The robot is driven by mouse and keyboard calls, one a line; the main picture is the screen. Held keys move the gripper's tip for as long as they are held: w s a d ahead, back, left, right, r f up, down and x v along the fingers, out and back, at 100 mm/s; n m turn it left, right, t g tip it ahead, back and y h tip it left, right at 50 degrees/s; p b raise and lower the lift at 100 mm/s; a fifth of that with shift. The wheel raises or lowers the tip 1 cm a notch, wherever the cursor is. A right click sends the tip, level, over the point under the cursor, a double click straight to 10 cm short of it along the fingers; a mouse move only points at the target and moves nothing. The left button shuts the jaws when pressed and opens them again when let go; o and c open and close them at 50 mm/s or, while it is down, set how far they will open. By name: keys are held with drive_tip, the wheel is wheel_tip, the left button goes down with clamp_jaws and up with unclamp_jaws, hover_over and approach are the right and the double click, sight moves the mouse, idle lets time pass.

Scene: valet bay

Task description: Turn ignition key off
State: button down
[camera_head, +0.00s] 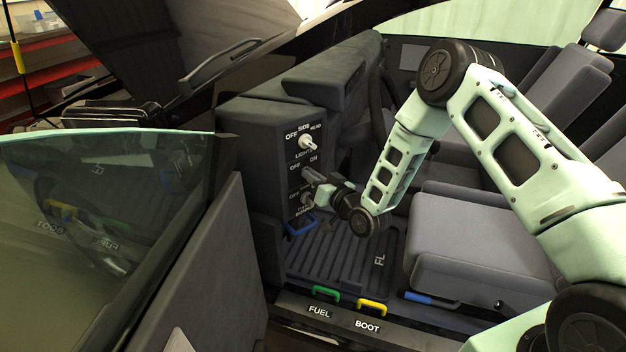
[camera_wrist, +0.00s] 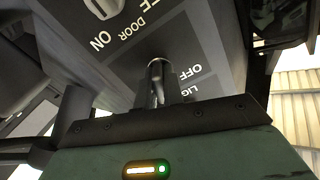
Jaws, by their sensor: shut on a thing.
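The dark switch panel (camera_head: 298,160) stands at the front of the car's footwell, with a light knob (camera_head: 307,143) under OFF, SIDE and HEAD. Below it is a switch field marked OFF and ON. My gripper (camera_head: 317,188) is at this field, reaching in from the right.
A lower knob (camera_head: 306,199) and a blue handle (camera_head: 300,229) sit just under my gripper. A green FUEL lever (camera_head: 325,294) and a yellow BOOT lever (camera_head: 372,307) are on the sill. The open door (camera_head: 190,260) stands left; the grey seat (camera_head: 475,240) is right.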

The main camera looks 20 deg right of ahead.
drive_tip(key=n+b, duration=0.3)
drive_tip(key=n, duration=0.2)
drive_tip(key=shift+f, duration=0.2)
drive_tip(key=shift+r+n+b, duration=0.1)
drive_tip(key=shift+n+b, duration=1.35)
drive_tip(key=shift+n, duration=0.95)
drive_tip(key=c, duration=1.5)
unclamp_jaws()
drive_tip(key=v, duration=1.7)
drive_tip(key=shift+s+d+b, duration=0.1)
drive_tip(key=shift+s+b, duration=0.2)
drive_tip(key=shift+b, duration=0.05)
